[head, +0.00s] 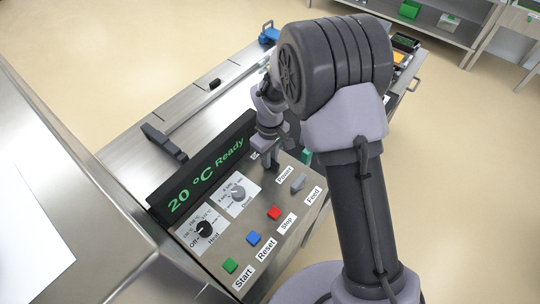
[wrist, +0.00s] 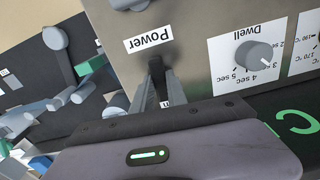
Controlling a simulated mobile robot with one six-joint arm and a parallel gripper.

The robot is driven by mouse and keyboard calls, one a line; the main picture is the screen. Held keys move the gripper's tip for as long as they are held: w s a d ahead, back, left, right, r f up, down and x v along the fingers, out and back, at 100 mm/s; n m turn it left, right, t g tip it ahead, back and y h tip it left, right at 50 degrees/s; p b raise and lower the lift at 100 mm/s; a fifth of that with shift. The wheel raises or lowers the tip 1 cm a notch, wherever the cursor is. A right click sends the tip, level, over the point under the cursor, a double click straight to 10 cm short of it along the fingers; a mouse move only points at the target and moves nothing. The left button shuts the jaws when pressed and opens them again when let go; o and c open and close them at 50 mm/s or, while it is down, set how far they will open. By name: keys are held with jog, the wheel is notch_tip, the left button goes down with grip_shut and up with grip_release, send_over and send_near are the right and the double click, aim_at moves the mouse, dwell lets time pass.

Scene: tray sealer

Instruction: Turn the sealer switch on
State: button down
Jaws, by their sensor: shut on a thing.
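The sealer's control panel (head: 215,255) is at the lower middle of the head view, with its display (head: 205,172) reading "20 °C Ready". The Power label (wrist: 149,40) is on the panel in the wrist view, the right way up for neither reading nor tilt, being upside down. In the head view my gripper (head: 271,163) comes down at the panel's upper right corner. I cannot tell which way the switch is set.
A Dwell knob (head: 238,193) and a Heat knob (head: 203,229) are left of my gripper. Green Start (head: 230,265), blue Reset (head: 253,238) and red Stop (head: 274,213) buttons and a grey Feed lever (head: 298,183) line the front. The display housing stands close behind my gripper.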

jog(key=shift+n, duration=0.5)
jog(key=c, duration=1.3)
grip_release()
notch_tip(320, 180, up, 18)
jog(key=p, duration=0.4)
jog(key=shift+f, duration=0.25)
